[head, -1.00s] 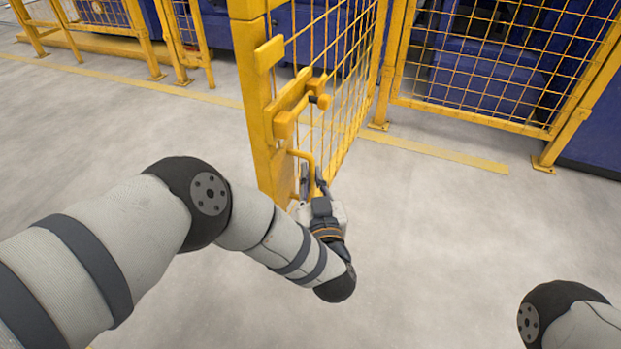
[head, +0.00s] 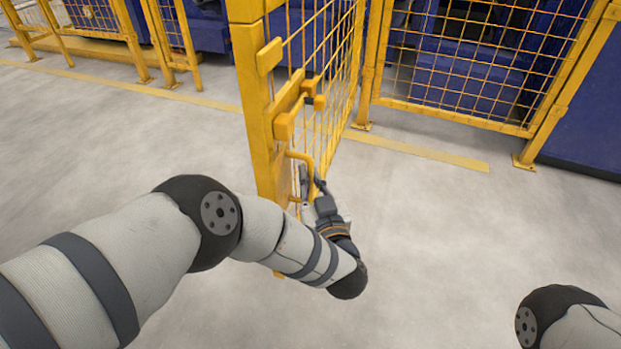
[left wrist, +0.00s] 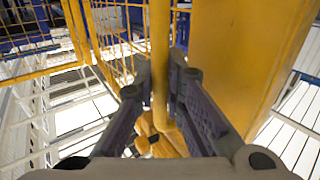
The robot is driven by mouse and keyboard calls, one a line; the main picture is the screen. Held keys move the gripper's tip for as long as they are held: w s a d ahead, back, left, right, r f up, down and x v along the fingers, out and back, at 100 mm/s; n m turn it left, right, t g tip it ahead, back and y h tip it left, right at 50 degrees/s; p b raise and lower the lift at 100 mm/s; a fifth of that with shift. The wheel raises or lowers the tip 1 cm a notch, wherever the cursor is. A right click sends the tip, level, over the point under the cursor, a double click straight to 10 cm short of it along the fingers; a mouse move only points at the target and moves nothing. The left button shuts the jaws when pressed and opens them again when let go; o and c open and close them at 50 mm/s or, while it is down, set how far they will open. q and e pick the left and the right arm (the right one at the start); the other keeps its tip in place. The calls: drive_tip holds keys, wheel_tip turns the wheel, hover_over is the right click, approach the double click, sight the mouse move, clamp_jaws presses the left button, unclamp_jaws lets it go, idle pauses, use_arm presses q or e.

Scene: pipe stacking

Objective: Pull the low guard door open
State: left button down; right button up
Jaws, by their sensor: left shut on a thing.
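The yellow guard door (head: 256,115) with its wire mesh stands swung out from the fence line in the head view. A yellow bar handle (head: 309,167) is on its near edge, below the latch block (head: 288,112). My left gripper (head: 312,186) is at the handle. In the left wrist view the fingers of my left gripper (left wrist: 167,92) are closed around the upright handle bar (left wrist: 160,45), beside the door's wide yellow post (left wrist: 235,60). Of my right arm only a link shows at the lower right; its gripper is out of view.
A fixed yellow mesh panel (head: 460,75) stands at the back right, with blue machinery (head: 590,110) behind it. More yellow fence (head: 95,25) runs at the back left. A yellow floor line (head: 420,150) crosses the floor. The grey floor (head: 450,220) in front is clear.

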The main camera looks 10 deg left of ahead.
use_arm(q)
drive_tip(key=c, duration=1.7)
unclamp_jaws()
drive_tip(key=shift+o, duration=0.2)
drive_tip(key=v, duration=1.2)
